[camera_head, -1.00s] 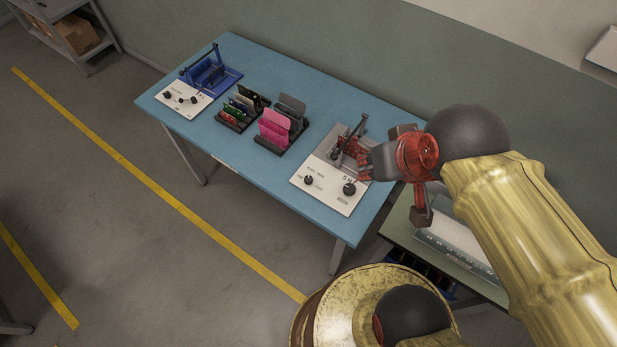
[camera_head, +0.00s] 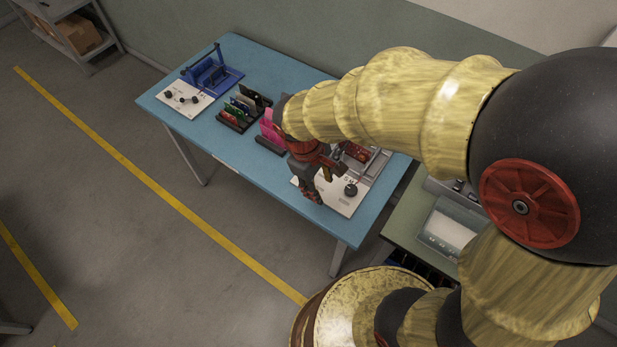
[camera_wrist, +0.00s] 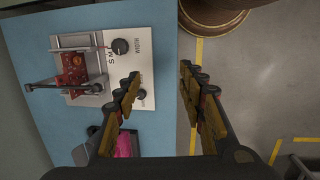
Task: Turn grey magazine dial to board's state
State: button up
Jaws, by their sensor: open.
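The grey magazine (camera_wrist: 91,68) holds a red board (camera_wrist: 74,72) with small parts on it, and a grey bar crosses it. It shows in the head view (camera_head: 378,166), partly behind my arm. Its white panel (camera_wrist: 124,66) carries a black dial (camera_wrist: 120,46), marked S and M beside it; the dial also shows in the head view (camera_head: 351,190). A smaller knob (camera_wrist: 142,94) is partly covered by a finger. My gripper (camera_wrist: 160,78) is open and empty, one finger over the panel, the other beyond the table edge. In the head view (camera_head: 315,193) it is over the panel's left part. The dial's setting is too small to read.
A blue magazine (camera_head: 209,76) with its own white panel stands at the blue table's far left. A rack of several boards (camera_head: 243,106) and a pink piece (camera_head: 267,126) stand mid-table. A green table (camera_head: 403,216) is at right.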

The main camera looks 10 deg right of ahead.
jog(key=w+a+f+n+t+h, duration=0.2)
jog(key=w+a+f+n, duration=0.2)
jog(key=w+f+n, duration=0.85)
jog(key=shift+n, duration=0.55)
jog(key=shift+d+f+b, duration=0.7)
jog(key=shift+d+f, duration=0.1)
jog(key=shift+f, duration=0.3)
jog(key=shift+d+f+b, duration=0.7)
jog(key=shift+d+f, duration=0.05)
jog(key=shift+f, duration=0.35)
jog(key=shift+c, duration=1.3)
jog(key=c, duration=0.8)
